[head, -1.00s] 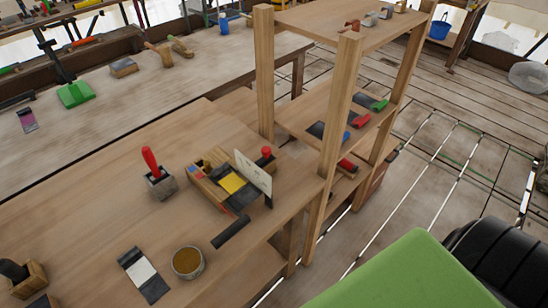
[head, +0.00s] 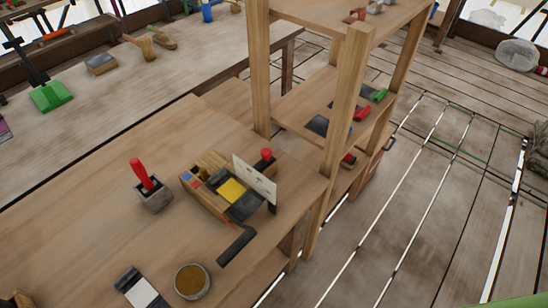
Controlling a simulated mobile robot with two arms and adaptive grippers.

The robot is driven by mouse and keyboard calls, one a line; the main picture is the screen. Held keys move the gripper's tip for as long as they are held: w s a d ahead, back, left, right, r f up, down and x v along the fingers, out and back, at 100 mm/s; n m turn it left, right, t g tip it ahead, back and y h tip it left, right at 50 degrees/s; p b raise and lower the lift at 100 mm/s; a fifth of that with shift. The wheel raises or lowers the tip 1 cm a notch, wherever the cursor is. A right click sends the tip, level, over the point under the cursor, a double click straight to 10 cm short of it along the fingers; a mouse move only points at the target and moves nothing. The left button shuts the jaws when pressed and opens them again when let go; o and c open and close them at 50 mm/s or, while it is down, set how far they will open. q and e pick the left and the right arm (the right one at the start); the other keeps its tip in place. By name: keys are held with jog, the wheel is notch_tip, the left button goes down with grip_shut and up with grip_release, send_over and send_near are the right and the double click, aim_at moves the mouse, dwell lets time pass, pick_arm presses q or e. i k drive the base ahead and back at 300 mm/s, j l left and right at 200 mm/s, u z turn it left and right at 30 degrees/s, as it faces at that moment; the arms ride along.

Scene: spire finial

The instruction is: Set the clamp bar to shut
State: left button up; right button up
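A small wooden fixture (head: 204,205) stands on the workbench, with a yellow pad (head: 231,190), a dark plate and an upright white panel (head: 255,180) on it. A red knob (head: 267,153) stands at its back right. A dark bar (head: 237,246) sticks out at the fixture's front, low over the bench top. It looks like a lever or handle; I cannot tell whether it is the clamp bar or whether the clamp is open or shut. Neither of my grippers shows in the head view.
A red-handled tool stands in a grey block (head: 155,197) left of the fixture. A round tin (head: 192,281) and a black-and-white pad (head: 142,290) lie in front. A wooden shelf (head: 345,95) rises close behind and right.

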aim_at(266, 153)
jog(key=k+l+u, duration=0.1)
jog(key=u, duration=0.3)
jog(key=k+u, duration=0.35)
